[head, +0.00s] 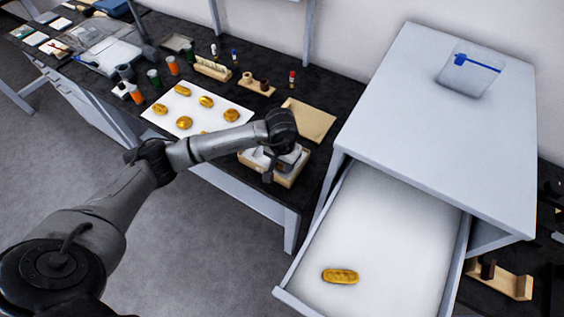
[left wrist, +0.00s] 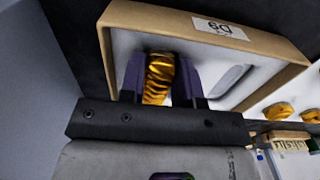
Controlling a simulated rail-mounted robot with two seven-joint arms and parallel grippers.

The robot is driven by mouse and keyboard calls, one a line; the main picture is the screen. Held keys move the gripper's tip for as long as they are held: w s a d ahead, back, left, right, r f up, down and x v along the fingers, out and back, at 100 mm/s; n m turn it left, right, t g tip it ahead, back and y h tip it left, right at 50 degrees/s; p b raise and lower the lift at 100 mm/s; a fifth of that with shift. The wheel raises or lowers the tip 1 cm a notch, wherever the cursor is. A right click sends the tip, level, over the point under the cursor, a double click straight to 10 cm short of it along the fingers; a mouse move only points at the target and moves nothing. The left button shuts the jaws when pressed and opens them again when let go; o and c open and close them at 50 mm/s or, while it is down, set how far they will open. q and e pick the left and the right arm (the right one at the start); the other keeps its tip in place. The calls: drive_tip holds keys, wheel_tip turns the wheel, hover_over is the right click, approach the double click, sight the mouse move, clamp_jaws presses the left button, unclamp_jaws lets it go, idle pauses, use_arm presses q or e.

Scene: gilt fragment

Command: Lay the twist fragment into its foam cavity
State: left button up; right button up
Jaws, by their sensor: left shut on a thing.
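My left gripper (head: 274,168) is at the wooden box (head: 246,160) on the dark bench; the arm hides part of the box. In the left wrist view my left gripper (left wrist: 162,82) has its two purple fingers shut on the twist fragment (left wrist: 158,78), a gold ridged piece. The fragment is over the white foam (left wrist: 205,58) inside the box's rim (left wrist: 150,15). An elongated cavity (left wrist: 230,80) shows empty to the right of the fingers. I cannot tell whether the fragment touches the foam. My right gripper is not in view.
A white sheet (head: 160,114) with several gold fragments lies left of the box. A brown pad (head: 308,118) lies behind it. The open drawer (head: 385,235) of the grey cabinet, holding a gold piece (head: 340,276), is at right. Bottles and small stands line the bench's back.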

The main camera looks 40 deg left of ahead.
use_arm(q)
drive_tip(key=shift+s+a+f+b, duration=0.15)
drive_tip(key=shift+f+b, duration=0.3)
drive_tip(key=shift+f, duration=0.5)
drive_tip(key=o, duration=0.7)
drive_tip(key=shift+o, duration=0.5)
drive_tip(key=shift+r+p, duration=0.4)
drive_tip(key=shift+p, duration=0.05)
drive_tip(key=shift+o, duration=0.5)
wheel_tip(320, 180, up, 13)
drive_tip(key=p, duration=0.1)
